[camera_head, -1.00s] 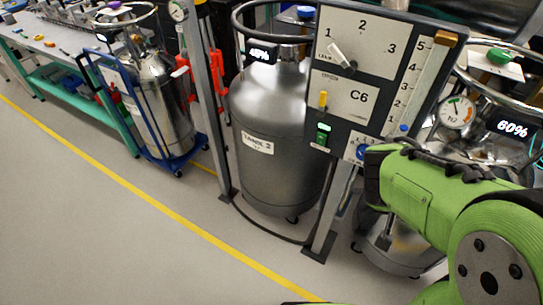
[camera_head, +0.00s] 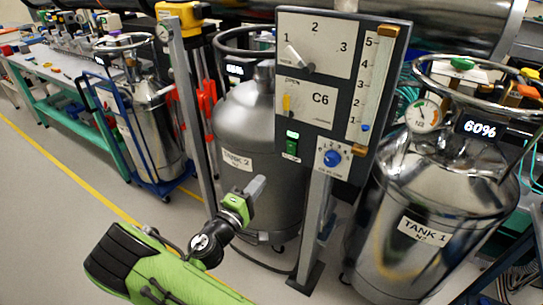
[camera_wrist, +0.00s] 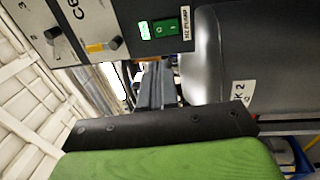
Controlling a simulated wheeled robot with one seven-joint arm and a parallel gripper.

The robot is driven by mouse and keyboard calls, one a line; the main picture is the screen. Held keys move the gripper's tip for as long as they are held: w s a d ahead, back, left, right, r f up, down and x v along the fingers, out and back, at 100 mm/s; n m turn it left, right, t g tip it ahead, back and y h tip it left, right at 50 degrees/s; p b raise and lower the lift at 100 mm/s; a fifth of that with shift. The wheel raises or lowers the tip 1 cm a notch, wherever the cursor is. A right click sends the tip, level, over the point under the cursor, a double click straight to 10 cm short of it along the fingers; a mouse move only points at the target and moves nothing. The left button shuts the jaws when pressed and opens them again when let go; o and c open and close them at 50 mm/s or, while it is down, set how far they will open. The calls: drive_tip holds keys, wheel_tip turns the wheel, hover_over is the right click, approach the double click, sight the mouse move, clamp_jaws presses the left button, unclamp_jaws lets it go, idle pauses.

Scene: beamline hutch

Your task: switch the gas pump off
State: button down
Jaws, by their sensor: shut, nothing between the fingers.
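A grey control panel marked C6 (camera_head: 338,60) stands on a post, with a green rocker switch (camera_head: 291,148) low on its left side. A small lit green indicator sits just above the switch. The switch (camera_wrist: 166,28) also shows at the top of the wrist view, with I and O marks and a label that seems to end in "PUMP". My gripper (camera_head: 257,186) is below and left of the switch, in front of Tank 2, apart from the panel. Its grey fingers are together and empty. In the wrist view the fingers (camera_wrist: 155,85) point toward the panel's lower edge.
The panel also carries a large dial (camera_head: 300,60), a yellow-marked selector (camera_head: 287,104), a blue knob (camera_head: 332,158) and a flow tube (camera_head: 370,80). Tank 2 (camera_head: 240,130) stands behind, Tank 1 (camera_head: 425,190) to the right. Floor is open at left.

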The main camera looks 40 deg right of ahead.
sight(290, 146)
drive_tip(key=shift+d, duration=0.1)
drive_tip(key=b+x, duration=0.1)
drive_tip(key=x, duration=1.3)
drive_tip(key=shift+s, duration=0.1)
